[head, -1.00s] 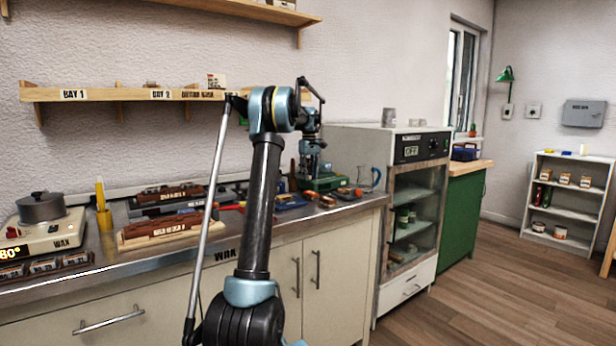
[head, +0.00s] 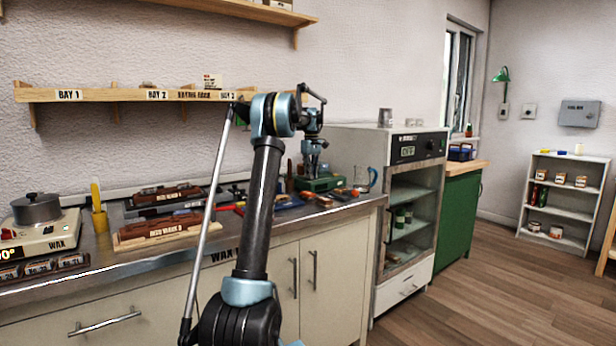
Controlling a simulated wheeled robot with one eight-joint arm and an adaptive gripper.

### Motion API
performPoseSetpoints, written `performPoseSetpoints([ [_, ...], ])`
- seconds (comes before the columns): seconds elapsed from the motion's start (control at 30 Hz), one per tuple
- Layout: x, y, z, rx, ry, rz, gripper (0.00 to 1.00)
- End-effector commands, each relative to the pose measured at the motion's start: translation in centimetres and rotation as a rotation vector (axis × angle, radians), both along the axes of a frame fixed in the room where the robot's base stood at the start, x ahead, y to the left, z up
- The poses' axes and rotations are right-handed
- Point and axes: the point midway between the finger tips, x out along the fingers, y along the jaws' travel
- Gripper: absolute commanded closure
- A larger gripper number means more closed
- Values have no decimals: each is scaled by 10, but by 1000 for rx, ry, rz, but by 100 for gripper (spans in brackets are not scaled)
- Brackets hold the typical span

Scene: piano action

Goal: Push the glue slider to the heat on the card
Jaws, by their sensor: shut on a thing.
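My gripper (head: 312,163) is small and far off in the head view, at the low end of my arm, pointing down over a green-based device (head: 322,183) on the bench. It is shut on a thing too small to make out. I cannot pick out the glue slider or the card. My arm and the small scale of the view leave that part of the bench unclear.
A glass-door oven (head: 408,215) stands to the right. Open wooden floor lies at far right.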

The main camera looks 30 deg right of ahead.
Motion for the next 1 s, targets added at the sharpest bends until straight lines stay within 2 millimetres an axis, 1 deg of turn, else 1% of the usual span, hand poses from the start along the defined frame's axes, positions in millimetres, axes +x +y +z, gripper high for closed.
performPoseSetpoints([
  [0.03, 0, 0, 0, 0, -1, 0, 100],
  [0.07, 0, 0, 0, 0, -1, 0, 82],
  [0.1, 0, 0, 0, 0, -1, 0, 73],
  [0.13, 0, 0, 0, 0, -1, 0, 67],
  [0.47, 0, 0, 1, 0, -1, -1, 67],
  [0.57, 0, 0, 4, 0, -1, -1, 67],
  [0.67, 0, 0, 14, 0, 0, -1, 67],
  [1.0, 1, 0, 74, 0, 0, -1, 67],
])
